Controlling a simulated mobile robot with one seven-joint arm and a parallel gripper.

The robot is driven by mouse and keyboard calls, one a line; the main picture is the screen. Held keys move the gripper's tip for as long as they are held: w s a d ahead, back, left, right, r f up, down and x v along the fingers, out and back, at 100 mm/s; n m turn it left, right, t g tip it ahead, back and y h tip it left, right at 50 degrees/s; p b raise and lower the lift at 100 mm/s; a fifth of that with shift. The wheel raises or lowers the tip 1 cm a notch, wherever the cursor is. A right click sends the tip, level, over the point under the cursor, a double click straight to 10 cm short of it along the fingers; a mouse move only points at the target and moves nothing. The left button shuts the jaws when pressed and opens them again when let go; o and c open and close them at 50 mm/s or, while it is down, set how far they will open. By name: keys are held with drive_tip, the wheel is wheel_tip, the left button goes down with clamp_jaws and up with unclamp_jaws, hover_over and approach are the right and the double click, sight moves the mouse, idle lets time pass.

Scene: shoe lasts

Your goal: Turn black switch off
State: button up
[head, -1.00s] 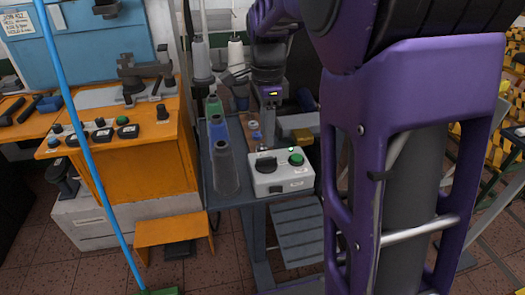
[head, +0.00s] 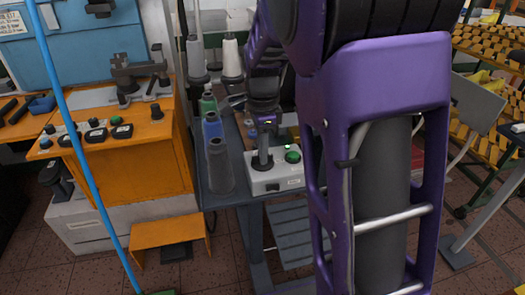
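A white control box (head: 275,182) stands on the grey table in the middle of the head view. A round green button (head: 292,156) is on the right of its top. The black switch (head: 262,165) is on the left of its top, mostly hidden by my gripper. My gripper (head: 263,156) points down right over the black switch, at or just above it. Its fingers are small and dark against the switch, so I cannot tell whether they are open, closed or touching it.
Grey, blue and green thread cones (head: 219,165) stand close to the left of the box. An orange bench (head: 140,150) with other black switches is further left. A thin blue pole (head: 85,160) crosses the left side.

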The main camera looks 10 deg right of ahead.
clamp_jaws()
drive_tip(key=n+p, duration=0.2)
drive_tip(key=n, duration=0.2)
drive_tip(key=shift+r, duration=0.15)
drive_tip(key=n+p, duration=0.1)
drive_tip(key=n, duration=0.4)
drive_tip(key=n+p, duration=0.1)
drive_tip(key=n, duration=0.3)
drive_tip(key=shift+n, duration=0.4)
drive_tip(key=shift+n+p, duration=0.6)
drive_tip(key=shift+n, duration=1.4)
